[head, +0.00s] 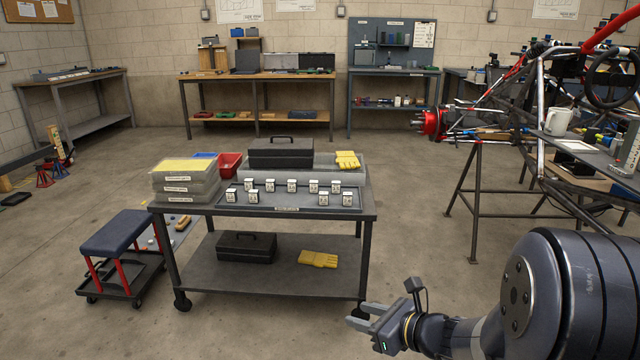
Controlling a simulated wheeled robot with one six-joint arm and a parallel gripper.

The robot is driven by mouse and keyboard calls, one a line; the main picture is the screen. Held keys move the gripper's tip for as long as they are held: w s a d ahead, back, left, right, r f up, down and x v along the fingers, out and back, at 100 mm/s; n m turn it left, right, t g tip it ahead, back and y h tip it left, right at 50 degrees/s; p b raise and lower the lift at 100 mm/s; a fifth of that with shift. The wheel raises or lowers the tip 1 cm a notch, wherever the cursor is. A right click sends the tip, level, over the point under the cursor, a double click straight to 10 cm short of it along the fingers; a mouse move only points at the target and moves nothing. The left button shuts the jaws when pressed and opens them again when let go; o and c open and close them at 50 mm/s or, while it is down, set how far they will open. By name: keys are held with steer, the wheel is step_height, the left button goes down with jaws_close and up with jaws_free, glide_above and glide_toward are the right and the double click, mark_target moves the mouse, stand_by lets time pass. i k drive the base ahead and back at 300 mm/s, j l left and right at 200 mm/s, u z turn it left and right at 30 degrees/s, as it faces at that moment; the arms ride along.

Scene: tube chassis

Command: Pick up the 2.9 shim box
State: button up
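Several small white shim boxes with dark printed labels stand in two loose rows in a shallow grey tray (290,208) on top of the cart. One is at the left front (231,195), one near the middle (292,186) and one at the right front (347,198). The numbers are too small to read, so I cannot tell which box is the 2.9 one. My gripper (355,314) is in front of and below the cart top, at its right front corner. Its two fingers point left and are apart, with nothing between them.
The cart (370,210) also carries a black case (281,153), yellow gloves (347,160), stacked grey bins (185,185) and a red bin (230,165). A rolling stool (118,235) stands left. A tube chassis (540,90) on stands is at right. Floor between is clear.

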mark_target(270, 184)
steer(key=i+j+z, duration=0.4)
steer(key=j+z, duration=0.2)
steer(key=i+j+z, duration=0.1)
steer(key=j+z, duration=0.2)
steer(key=j, duration=0.25)
steer(key=i+j+z, duration=0.1)
steer(key=j+z, duration=0.55)
steer(key=j, duration=0.25)
steer(key=j+z, duration=0.1)
steer(key=j, duration=2.6)
